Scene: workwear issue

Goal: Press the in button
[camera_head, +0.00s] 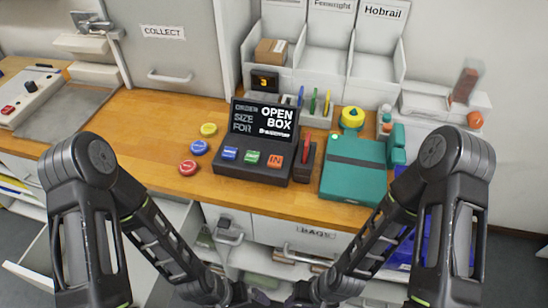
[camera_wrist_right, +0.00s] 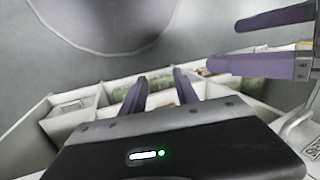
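The IN button (camera_head: 275,160) is an orange square key with white lettering, rightmost of the keys on a dark console (camera_head: 240,173) in the head view. Blue (camera_head: 230,153) and green (camera_head: 252,156) keys sit to its left. My left gripper (camera_head: 262,297) and right gripper (camera_head: 296,298) are low at the bottom edge of the head view, in front of the counter and well apart from the console. In the right wrist view my right gripper (camera_wrist_right: 162,88) has its two purple fingers apart with nothing between them. My left gripper's fingers (camera_wrist_right: 260,42) show there, also apart and empty.
Behind the keys a screen (camera_head: 264,118) reads "OPEN BOX". Yellow (camera_head: 209,129), blue (camera_head: 199,147) and red (camera_head: 188,167) round discs lie left of the console. A teal box (camera_head: 352,170) lies right. Open drawers and shelves are below the wooden counter (camera_head: 140,130).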

